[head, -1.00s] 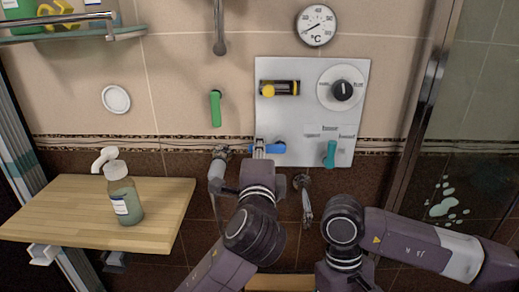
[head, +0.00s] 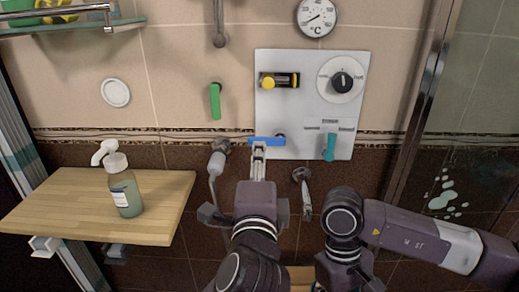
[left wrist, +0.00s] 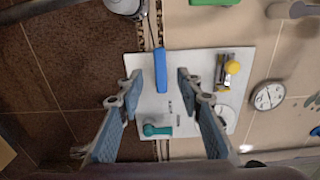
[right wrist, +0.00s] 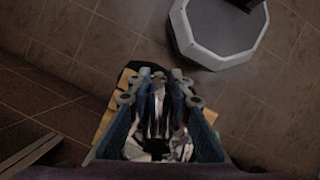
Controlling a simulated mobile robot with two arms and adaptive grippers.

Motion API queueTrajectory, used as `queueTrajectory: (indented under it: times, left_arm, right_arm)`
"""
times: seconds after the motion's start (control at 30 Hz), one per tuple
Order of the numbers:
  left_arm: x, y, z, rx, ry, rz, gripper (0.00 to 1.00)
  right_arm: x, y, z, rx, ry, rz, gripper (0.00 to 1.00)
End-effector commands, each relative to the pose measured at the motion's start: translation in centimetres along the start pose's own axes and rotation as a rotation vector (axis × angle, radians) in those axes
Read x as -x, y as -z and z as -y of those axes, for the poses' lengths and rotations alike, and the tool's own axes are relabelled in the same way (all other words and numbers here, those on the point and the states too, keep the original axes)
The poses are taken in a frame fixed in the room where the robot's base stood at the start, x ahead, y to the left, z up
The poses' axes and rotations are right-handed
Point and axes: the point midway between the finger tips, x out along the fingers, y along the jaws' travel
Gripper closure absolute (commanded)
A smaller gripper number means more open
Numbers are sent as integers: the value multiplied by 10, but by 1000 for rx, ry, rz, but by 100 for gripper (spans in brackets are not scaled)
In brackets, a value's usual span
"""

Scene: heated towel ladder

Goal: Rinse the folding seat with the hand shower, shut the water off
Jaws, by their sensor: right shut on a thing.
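A blue lever (head: 267,141) points left, roughly level, at the lower left of the white wall panel (head: 300,110). My left gripper (head: 258,148) is in front of it. In the left wrist view the gripper's fingers (left wrist: 160,82) are open, with the blue lever (left wrist: 160,70) in the gap between them, apart from both. My right gripper (right wrist: 158,88) points down and is shut on a chrome piece (right wrist: 158,112), perhaps the hand shower, mostly hidden by the fingers. Wooden slats of what looks like the folding seat (right wrist: 207,113) lie below it, and are largely hidden by my arms in the head view.
The panel also carries a teal lever (head: 329,147), a yellow-tipped knob (head: 279,80) and a round dial (head: 341,82). A soap bottle (head: 124,190) stands on a wooden shelf (head: 60,210) at left. A glass screen (head: 465,130) bounds the right.

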Motion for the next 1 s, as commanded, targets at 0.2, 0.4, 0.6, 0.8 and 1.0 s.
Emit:
queueTrajectory:
  times: [0.2, 0.4, 0.6, 0.8, 1.0]
  left_arm:
    - [27, 0, 0, 0, -2, -1, 67]
    - [32, 0, 0, 0, -1, 0, 67]
    - [32, 0, -1, 1, -3, 0, 67]
    - [30, -15, -39, 91, -105, 15, 67]
    - [43, -52, -138, 352, -367, 87, 67]
  right_arm:
    - [0, 0, 0, 0, 0, -1, 100]
    - [0, 0, 0, 0, 0, -1, 100]
    - [0, 0, 0, 0, 0, -1, 100]
    - [0, 0, 0, 0, 0, -1, 100]
    - [0, 0, 0, 0, 0, -1, 100]
